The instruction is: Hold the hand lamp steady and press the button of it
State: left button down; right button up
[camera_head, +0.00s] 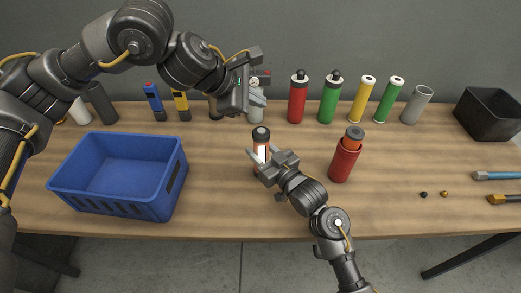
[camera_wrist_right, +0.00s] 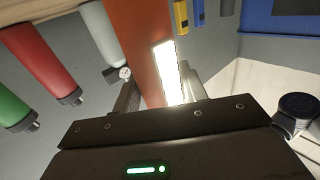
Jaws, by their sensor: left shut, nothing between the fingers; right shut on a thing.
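The hand lamp (camera_head: 262,135) has an orange body, a dark top and a white panel that glows brightly. It stands near the middle of the table and looks upright in the head view. In the right wrist view its lit panel (camera_wrist_right: 166,72) and orange body fill the space between the fingers. My right gripper (camera_head: 262,163) is shut on the lamp's body from the front right. My left gripper (camera_head: 254,97) is shut and empty, above and behind the lamp and apart from it. I cannot make out the button.
A blue crate (camera_head: 100,198) stands to the left. Red (camera_head: 297,100), green (camera_head: 327,101) and yellow (camera_head: 362,101) cylinders line the back, with a pale canister (camera_head: 257,114) behind the lamp. A red holder (camera_head: 344,165) stands at right. A dark bin (camera_head: 488,115) is at far right.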

jog(key=o, duration=1.2)
jog(key=shift+d, duration=0.1)
